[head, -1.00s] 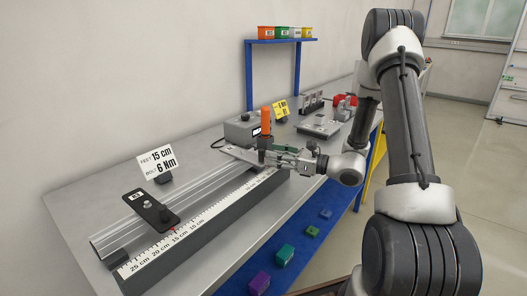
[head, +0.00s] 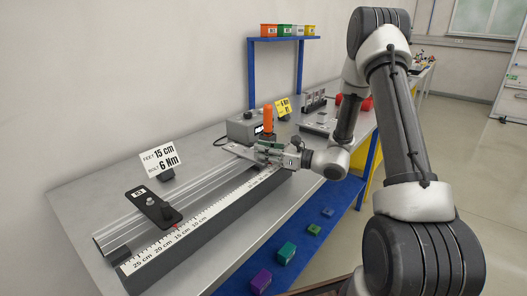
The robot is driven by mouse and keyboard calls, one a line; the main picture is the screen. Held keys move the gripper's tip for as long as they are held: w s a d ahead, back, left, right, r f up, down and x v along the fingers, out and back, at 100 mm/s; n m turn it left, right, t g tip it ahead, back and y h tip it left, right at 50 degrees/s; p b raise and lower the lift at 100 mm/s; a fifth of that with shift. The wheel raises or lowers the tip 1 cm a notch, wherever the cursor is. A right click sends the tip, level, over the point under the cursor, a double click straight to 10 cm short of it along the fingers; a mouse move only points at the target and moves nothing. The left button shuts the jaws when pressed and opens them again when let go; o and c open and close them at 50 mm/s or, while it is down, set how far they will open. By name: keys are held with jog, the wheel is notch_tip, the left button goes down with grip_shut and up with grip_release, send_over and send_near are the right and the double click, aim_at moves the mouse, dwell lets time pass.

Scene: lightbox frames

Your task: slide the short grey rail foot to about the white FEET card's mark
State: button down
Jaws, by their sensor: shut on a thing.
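The white FEET card (head: 161,160) stands behind the rail and reads FEET 15 cm, BOLT 6 Nm. The pale rail (head: 185,197) runs beside a white scale (head: 205,213) with cm marks. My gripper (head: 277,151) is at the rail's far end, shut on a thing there. A flat grey piece (head: 237,149), likely the short grey rail foot, sticks out left of the fingers. The fingers and wrist hide most of it. A dark foot plate (head: 146,202) with a white label and a knob sits across the rail's near part, with a red mark (head: 176,226) beside it on the scale.
An orange handle (head: 268,118) stands upright just behind my gripper. The rail between the dark plate and my gripper looks clear. Coloured blocks (head: 287,252) lie on the blue lower shelf.

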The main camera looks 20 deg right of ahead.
jog(key=s+a, duration=0.1)
jog(key=a, duration=0.1)
jog(key=s+a, duration=0.3)
jog(key=shift+a, duration=0.35)
jog(key=c, duration=1.3)
grip_release()
jog(key=shift+c, duration=0.2)
jog(key=v, duration=1.2)
